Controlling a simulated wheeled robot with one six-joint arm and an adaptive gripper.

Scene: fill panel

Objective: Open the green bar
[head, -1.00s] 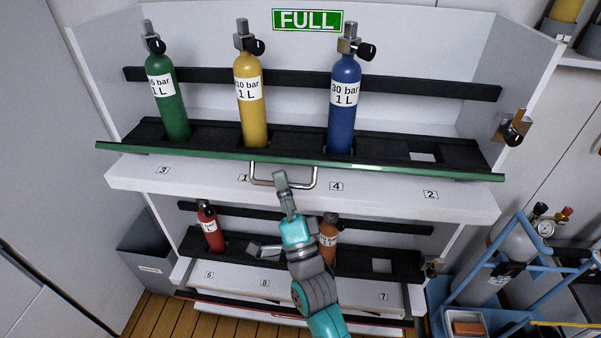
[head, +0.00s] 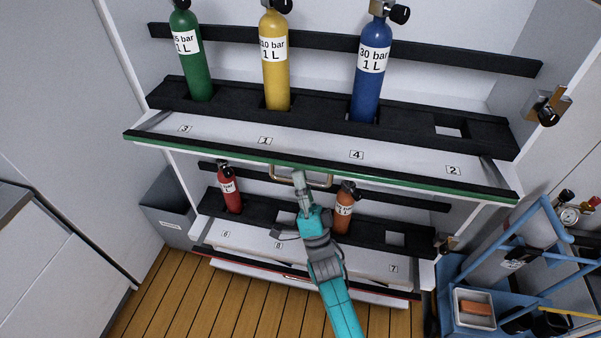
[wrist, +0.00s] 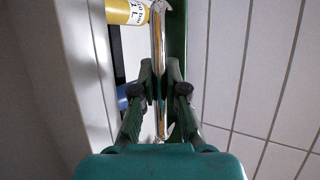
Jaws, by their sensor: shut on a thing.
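The green bar (head: 220,155) is a long green-edged strip along the front of the upper shelf. It stands out in front of the cylinder rack, with the numbered white shelf surface showing between them. Its metal handle (head: 318,184) hangs at the middle of the front side. My gripper (head: 298,174) is at the handle, reaching up from below. In the wrist view, my gripper (wrist: 166,80) is shut around the shiny handle (wrist: 158,45), with the green bar (wrist: 177,40) beside it. The fingertips partly hide the handle.
Green (head: 190,60), yellow (head: 275,75) and blue (head: 370,85) cylinders stand upright in the black rack (head: 320,120); its right slot is empty. Red (head: 229,190) and orange (head: 343,212) cylinders stand below. A blue trolley (head: 450,290) is at the right. Wooden floor (head: 190,300) is clear at the front left.

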